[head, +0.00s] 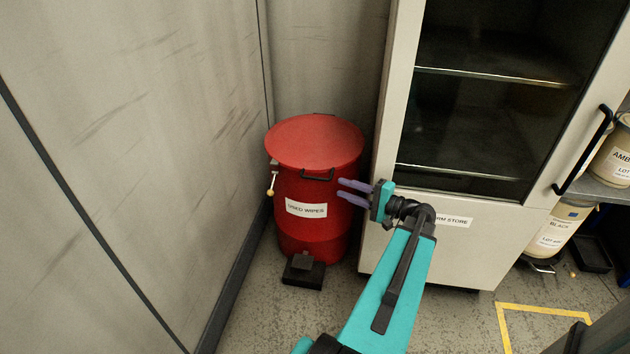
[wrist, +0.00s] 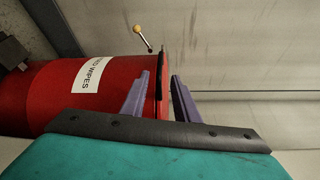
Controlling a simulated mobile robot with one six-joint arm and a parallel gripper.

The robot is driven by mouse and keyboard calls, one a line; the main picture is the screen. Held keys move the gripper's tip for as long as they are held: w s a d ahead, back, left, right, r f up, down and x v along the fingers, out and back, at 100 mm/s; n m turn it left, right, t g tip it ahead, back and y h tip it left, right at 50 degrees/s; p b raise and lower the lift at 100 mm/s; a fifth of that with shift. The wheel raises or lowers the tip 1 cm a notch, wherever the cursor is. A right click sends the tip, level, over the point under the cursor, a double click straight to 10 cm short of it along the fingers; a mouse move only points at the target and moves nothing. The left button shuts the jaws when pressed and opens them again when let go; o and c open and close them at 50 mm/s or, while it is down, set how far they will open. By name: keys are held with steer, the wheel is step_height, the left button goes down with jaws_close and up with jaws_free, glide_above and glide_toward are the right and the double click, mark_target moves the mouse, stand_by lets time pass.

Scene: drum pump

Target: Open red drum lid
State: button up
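The red drum (head: 316,223) stands in the corner, with a white label reading "USED WIPES". Its red lid (head: 313,141) lies shut on top, with a black handle (head: 317,176) at the front rim. My gripper (head: 340,187) is at the drum's right front, just below and right of the handle, its two purple fingers apart and pointing left. I cannot tell whether a finger touches the drum.
A black foot pedal (head: 303,270) is at the drum's base. A yellow-knobbed lever (head: 271,186) is on its left side. A pale cabinet (head: 440,245) with a dark glass door stands close on the right. Walls are close behind and left. Floor is free in front.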

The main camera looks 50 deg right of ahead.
mark_target(317, 179)
steer(key=w, duration=0.3)
steer(key=w+a, duration=0.1)
steer(key=w, duration=0.3)
steer(key=w+a+f, duration=0.1)
steer(key=w, duration=0.3)
steer(key=shift+w+b, duration=0.2)
steer(key=shift+b, duration=0.1)
jaws_close()
